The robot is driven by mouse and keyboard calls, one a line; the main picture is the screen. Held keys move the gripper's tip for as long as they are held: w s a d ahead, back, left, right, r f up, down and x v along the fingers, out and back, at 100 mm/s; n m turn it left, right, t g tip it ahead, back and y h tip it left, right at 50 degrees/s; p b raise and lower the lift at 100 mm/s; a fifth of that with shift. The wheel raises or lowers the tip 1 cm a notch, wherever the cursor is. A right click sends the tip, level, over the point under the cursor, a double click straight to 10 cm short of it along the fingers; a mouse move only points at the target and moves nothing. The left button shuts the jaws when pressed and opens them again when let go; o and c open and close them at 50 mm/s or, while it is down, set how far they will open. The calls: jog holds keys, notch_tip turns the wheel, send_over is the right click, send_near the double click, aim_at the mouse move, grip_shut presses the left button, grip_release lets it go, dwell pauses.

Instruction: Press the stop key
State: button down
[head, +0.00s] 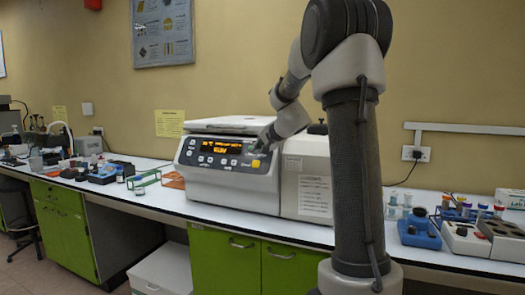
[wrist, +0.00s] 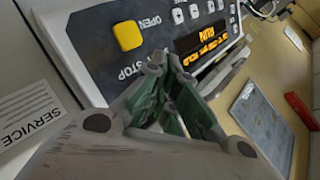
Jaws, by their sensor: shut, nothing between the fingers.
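The centrifuge (head: 232,172) stands on the bench with a dark, slanted control panel (head: 215,154) and a lit orange display. A yellow key (head: 256,163) is at the panel's lower right; the yellow key also shows in the wrist view (wrist: 127,35). The printed word STOP (wrist: 133,72) is between it and my gripper, with OPEN printed beside the yellow key. The key belonging to STOP is not clearly seen; my fingers may hide it. My gripper (wrist: 165,62) is shut and empty, fingertips close in front of the panel. I cannot tell whether they touch it.
A grey cabinet-like unit (head: 306,180) with a paper label stands right of the centrifuge. A green rack (head: 146,179) is on its left. Blue and white instruments (head: 419,231) are further right. Green cupboards (head: 240,262) are below the bench.

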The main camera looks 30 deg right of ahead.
jog(key=shift+w+d, duration=0.1)
jog(key=shift+d, duration=0.05)
jog(key=shift+w+d+f, duration=0.15)
jog(key=shift+f, duration=0.05)
jog(key=shift+w+d+f, duration=0.15)
jog(key=shift+d+f, duration=0.05)
jog(key=shift+d, duration=0.05)
dwell(0.9)
jog(key=shift+a+r, duration=0.1)
jog(key=shift+s+a+r, duration=0.3)
jog(key=shift+s+a, duration=0.1)
jog(key=shift+a, duration=0.05)
dwell(0.4)
jog(key=s+a+r, duration=0.2)
jog(key=a, duration=0.1)
jog(key=shift+s+a+r, duration=0.15)
jog(key=shift+s+r, duration=0.15)
jog(key=shift+r, duration=0.1)
dwell(0.7)
